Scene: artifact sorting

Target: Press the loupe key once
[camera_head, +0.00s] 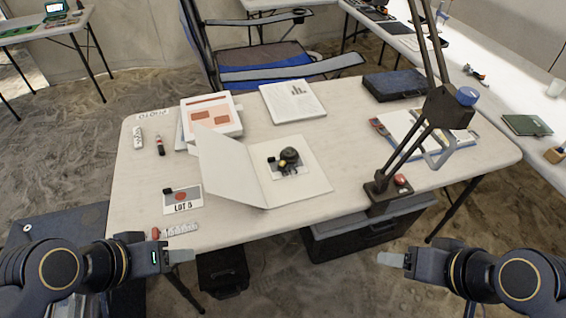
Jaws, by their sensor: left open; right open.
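A small dark round device that looks like a loupe (289,157) stands on the open white booklet (312,183) in the middle of the table. Yellow and dark bits show at its foot. I cannot make out a key on it. A red button-like knob (401,180) sits by the base of the black desk lamp (376,192) at the table's right front. My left gripper (182,256) is open and empty, just off the table's front left edge. My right gripper (390,260) is open and empty, in front of the table, below and left of the right corner. Neither touches anything.
The lamp's tall arm (408,145) rises over the right side. A dark case (395,85) lies at the back right. Bare tabletop (230,222) shows at the front.

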